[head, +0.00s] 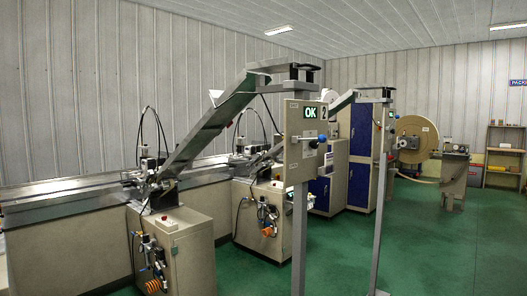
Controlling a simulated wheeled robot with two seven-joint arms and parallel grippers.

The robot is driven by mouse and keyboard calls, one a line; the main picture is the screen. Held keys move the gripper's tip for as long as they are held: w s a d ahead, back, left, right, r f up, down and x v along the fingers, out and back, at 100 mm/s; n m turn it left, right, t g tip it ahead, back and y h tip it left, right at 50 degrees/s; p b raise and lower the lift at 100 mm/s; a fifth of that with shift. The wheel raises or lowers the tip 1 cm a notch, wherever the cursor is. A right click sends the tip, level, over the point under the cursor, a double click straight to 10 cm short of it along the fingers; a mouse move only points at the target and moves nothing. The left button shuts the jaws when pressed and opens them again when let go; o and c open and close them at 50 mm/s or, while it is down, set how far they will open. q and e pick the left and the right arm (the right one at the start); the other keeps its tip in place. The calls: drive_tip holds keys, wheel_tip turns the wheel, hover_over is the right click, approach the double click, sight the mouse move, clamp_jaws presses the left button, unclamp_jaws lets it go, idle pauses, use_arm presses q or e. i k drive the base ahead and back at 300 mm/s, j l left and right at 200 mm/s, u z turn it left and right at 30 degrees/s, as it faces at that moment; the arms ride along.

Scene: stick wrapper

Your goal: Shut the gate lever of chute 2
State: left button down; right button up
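Chute 2 (207,128) is a sloping metal channel. It rises from the machine at the left to the top of a post in the middle of the head view. A beige panel (306,158) on that post carries the number 2 and a lit green "OK" display (310,113). Below the display is a lever-like part with a blue ball (313,143), lying about level across the panel. I cannot tell from here whether this gate lever is open or shut. Neither of my grippers shows in the head view.
A second, similar chute post (380,180) stands behind to the right. Beige machine cabinets (180,255) and a long metal conveyor (60,195) fill the left. Blue cabinets, a large reel (416,138) and a shelf (504,155) are farther back. The green floor (440,255) is clear at the right.

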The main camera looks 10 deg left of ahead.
sight(322, 138)
drive_tip(key=i+j+u, duration=0.3)
drive_tip(key=i, duration=0.35)
drive_tip(key=i+u, duration=0.35)
drive_tip(key=i, duration=0.25)
drive_tip(key=i+u, duration=0.3)
drive_tip(key=i, duration=0.4)
drive_tip(key=i+l+u, duration=0.3)
drive_tip(key=i, duration=0.3)
drive_tip(key=i+z, duration=0.1)
drive_tip(key=i, duration=0.95)
drive_tip(key=z, duration=5.15)
